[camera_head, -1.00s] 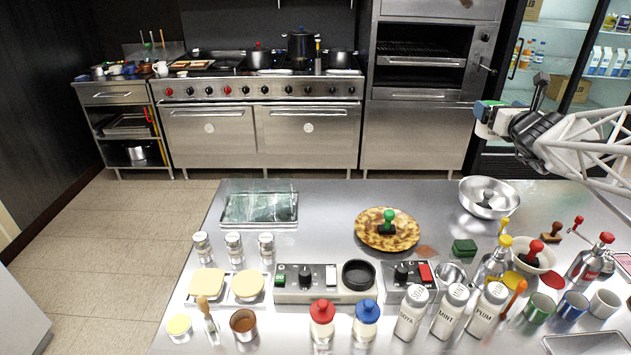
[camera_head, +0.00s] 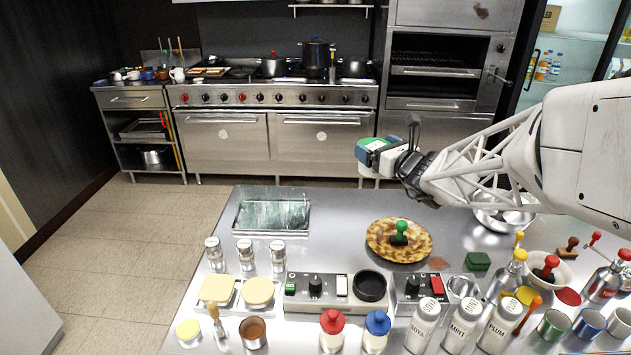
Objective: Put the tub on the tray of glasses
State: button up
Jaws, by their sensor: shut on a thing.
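My gripper (camera_head: 379,157) is at the right of centre, raised above the far edge of the steel table. It is shut on a small white thing with a blue-green top (camera_head: 373,144), which seems to be the tub. The fingers are partly hidden by the tub and the wrist. A shallow metal tray (camera_head: 240,217) lies at the table's far left, with clear, see-through shapes and a greenish marbled surface. It seems to be the tray of glasses, but I cannot make out separate glasses. The gripper and tub are to the right of this tray, apart from it.
A brown patterned plate (camera_head: 382,250) with a green-knobbed stamp (camera_head: 401,232) lies between centre and right. Several lidded jars (camera_head: 245,254) stand just in front of the tray. A metal bowl (camera_head: 490,222) is partly behind my arm. Bottles and cups crowd the front right.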

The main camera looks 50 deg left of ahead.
jog(key=s+a+f+n+g, duration=0.2)
jog(key=s+a, duration=0.3)
jog(key=s, duration=0.6)
jog(key=s+a+f+n+g, duration=0.2)
jog(key=s+a+f+g, duration=0.2)
jog(key=s, duration=0.7)
jog(key=shift+s+a+n+g, duration=0.15)
jog(key=shift+a+n+g, duration=0.15)
jog(key=shift+a+g, duration=0.3)
jog(key=shift+f, duration=0.1)
send_over(273, 192)
jog(key=f, duration=0.2)
jog(key=shift+r, duration=0.25)
jog(key=shift+f, duration=1.75)
jog(key=shift+f, duration=0.1)
